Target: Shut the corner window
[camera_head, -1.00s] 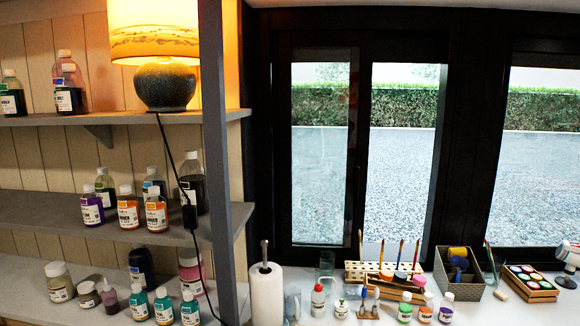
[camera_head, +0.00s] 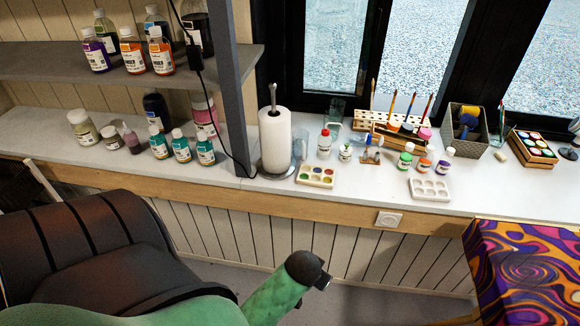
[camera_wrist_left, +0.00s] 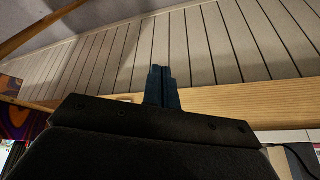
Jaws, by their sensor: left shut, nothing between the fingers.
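The corner window (camera_head: 372,50) stands behind the counter, just right of the shelf post. It has a black frame and two tall panes, and only its lower part shows in the head view. I cannot tell from this how far it stands open. My left gripper (camera_wrist_left: 160,84) shows in the left wrist view with its two dark fingers together and nothing between them. It points at the panelled wall and the wooden counter edge (camera_wrist_left: 225,106). In the head view part of my green arm is low in front of the counter. My right gripper is out of view.
The counter (camera_head: 250,174) below the window is crowded. It bears a paper towel roll (camera_head: 275,142), a brush rack (camera_head: 385,122), paint bottles, palettes and a grey basket (camera_head: 484,140). A patterned box (camera_head: 525,275) stands at the lower right. A grey shelf post (camera_head: 232,90) rises left of the window.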

